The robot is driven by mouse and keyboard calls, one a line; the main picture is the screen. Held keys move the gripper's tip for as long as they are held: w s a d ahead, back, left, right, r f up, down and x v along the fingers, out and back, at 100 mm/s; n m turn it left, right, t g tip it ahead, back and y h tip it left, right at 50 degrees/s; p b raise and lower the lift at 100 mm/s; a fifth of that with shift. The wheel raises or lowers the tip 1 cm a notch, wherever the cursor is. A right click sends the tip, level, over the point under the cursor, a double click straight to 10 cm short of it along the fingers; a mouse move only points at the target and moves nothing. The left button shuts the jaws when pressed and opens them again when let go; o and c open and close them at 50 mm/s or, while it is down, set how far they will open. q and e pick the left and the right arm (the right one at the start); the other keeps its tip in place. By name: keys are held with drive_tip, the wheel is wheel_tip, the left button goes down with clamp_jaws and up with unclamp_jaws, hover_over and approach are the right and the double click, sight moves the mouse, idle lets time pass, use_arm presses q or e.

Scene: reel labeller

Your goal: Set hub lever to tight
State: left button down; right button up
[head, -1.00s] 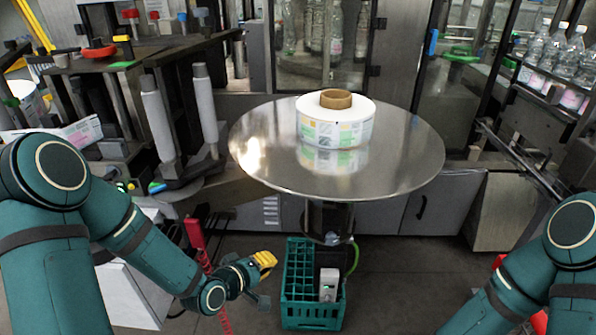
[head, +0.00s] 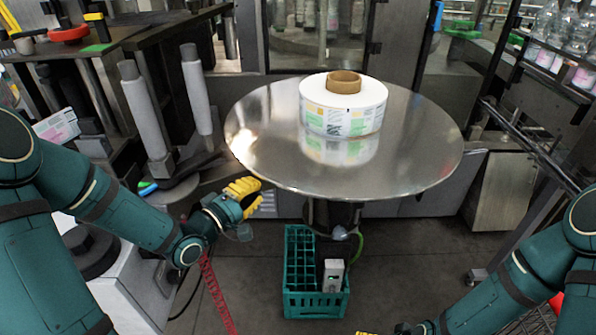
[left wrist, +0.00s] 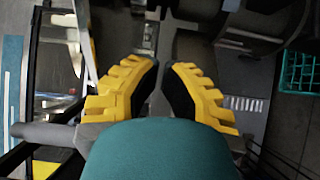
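A white label reel (head: 343,104) with a brown core lies flat on the round steel table (head: 410,160). I cannot make out for sure which part is the hub lever or how it is set. A small green and blue-tipped part (head: 147,187) sits left of the table, by the pale rollers. My left gripper (head: 246,188) is just off the table's lower left edge. In the left wrist view its yellow fingers (left wrist: 162,68) are apart with nothing between them. Only a yellow bit of my right gripper (head: 366,333) shows at the bottom edge.
A green crate (head: 316,301) with a small grey box stands on the floor below the table. It also shows in the left wrist view (left wrist: 298,72). Two pale rollers (head: 143,108) stand at left. Floor right of the crate is clear.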

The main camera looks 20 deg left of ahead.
idle(0.3)
use_arm(q)
drive_tip(key=w+d+b, duration=0.1)
drive_tip(key=w+d, duration=0.7)
drive_tip(key=shift+w+b, duration=0.3)
use_arm(e)
drive_tip(key=shift+w+f, duration=0.2)
drive_tip(key=shift+f, duration=0.6)
drive_tip(key=shift+d, duration=0.1)
